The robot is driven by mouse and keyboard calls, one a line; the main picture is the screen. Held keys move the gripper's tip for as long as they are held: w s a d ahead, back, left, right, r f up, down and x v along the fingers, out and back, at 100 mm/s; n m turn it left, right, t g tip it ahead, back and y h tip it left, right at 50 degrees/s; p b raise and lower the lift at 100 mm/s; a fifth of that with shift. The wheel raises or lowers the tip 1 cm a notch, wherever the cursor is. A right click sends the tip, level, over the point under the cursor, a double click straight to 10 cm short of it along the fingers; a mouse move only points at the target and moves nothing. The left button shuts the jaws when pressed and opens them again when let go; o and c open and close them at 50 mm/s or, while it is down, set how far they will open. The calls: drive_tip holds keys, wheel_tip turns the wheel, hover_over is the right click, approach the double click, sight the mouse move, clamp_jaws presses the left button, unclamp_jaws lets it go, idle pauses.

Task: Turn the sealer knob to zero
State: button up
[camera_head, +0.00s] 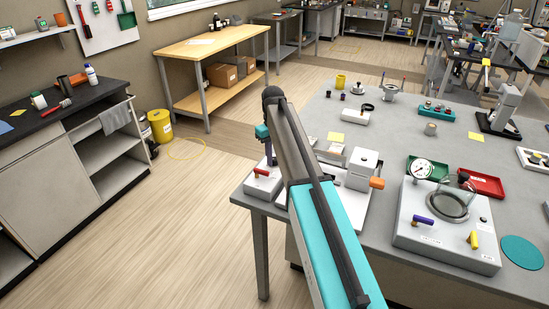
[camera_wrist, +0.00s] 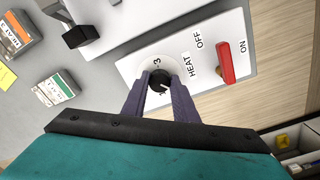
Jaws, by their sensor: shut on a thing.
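The sealer's white control panel (camera_wrist: 215,55) fills the upper middle of the wrist view, with the words HEAT, OFF and ON. The black sealer knob (camera_wrist: 160,79) sits on a round white dial where a 3 shows; the other marks are partly hidden, and I cannot tell the setting. My gripper (camera_wrist: 161,88) is shut on the knob, with a finger at each side. A red switch (camera_wrist: 227,62) stands beside the dial, between OFF and ON. In the head view the sealer's white box (camera_head: 262,187) is at the bench's left corner; my arm hides the knob.
Two labelled cartons, one orange (camera_wrist: 17,32) and one green (camera_wrist: 53,88), lie near the panel in the wrist view. In the head view, a white unit with an orange handle (camera_head: 377,183) stands right of my arm.

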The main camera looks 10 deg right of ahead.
sight(274, 159)
drive_tip(key=shift+n, duration=0.5)
drive_tip(key=o, duration=1.1)
drive_tip(key=shift+c, duration=0.2)
drive_tip(key=shift+r, duration=0.15)
wheel_tip(274, 159, up, 14)
drive_tip(key=b, duration=0.3)
drive_tip(key=shift+a+f+b, duration=0.15)
drive_tip(key=shift+f+b, duration=0.05)
drive_tip(key=shift+b, duration=0.2)
drive_tip(key=shift+s+f, duration=0.1)
drive_tip(key=shift+s, duration=0.05)
